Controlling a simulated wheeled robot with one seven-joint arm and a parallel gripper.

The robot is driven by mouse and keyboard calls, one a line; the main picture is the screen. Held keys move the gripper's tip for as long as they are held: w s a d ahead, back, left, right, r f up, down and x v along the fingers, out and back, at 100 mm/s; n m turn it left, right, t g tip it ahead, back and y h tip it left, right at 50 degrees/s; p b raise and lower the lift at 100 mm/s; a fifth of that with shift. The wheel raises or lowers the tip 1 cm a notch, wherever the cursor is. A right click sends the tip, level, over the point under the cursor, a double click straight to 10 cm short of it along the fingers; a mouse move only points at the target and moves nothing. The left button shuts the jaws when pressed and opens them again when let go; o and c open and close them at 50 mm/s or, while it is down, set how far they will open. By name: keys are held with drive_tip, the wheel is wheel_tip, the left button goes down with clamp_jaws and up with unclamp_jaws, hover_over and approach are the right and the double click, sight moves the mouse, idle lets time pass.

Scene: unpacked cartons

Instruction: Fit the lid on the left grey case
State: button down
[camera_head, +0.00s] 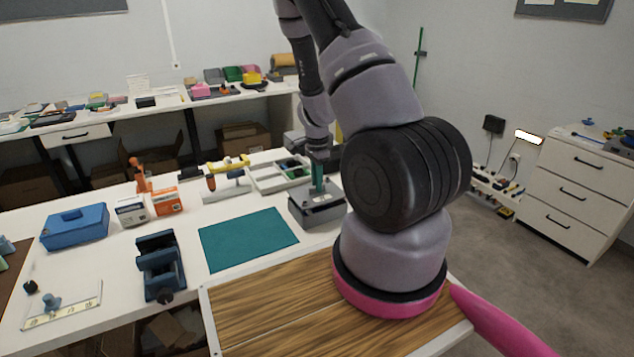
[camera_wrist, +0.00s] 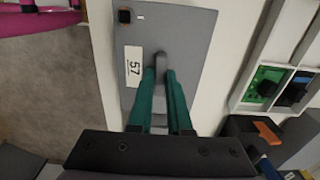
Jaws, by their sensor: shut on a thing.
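My gripper (camera_head: 317,190) points down with its teal fingers shut on the upright handle of a grey lid (camera_head: 314,200). In the wrist view, the fingers (camera_wrist: 162,85) close around the handle of the lid (camera_wrist: 185,30), which has a white label reading 57 and a small black square near one corner. A grey case (camera_head: 320,219) stands directly under the lid on the white table. The lid looks level and on or very close over the case; I cannot tell whether it is fully seated. My arm hides the table to the right, and no second grey case shows clearly.
A white compartment tray (camera_head: 275,178) lies close behind and left of the case. A teal mat (camera_head: 248,239) lies in front to the left. A yellow-handled tool (camera_head: 228,165), small cartons (camera_head: 166,202), a blue vise (camera_head: 160,266) and a blue box (camera_head: 75,228) stand further left.

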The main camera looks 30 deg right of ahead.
drive_tip(key=shift+f, duration=1)
drive_tip(key=c, duration=0.8)
unclamp_jaws()
drive_tip(key=shift+o, duration=0.2)
wheel_tip(320, 180, up, 11)
drive_tip(key=shift+f, duration=0.1)
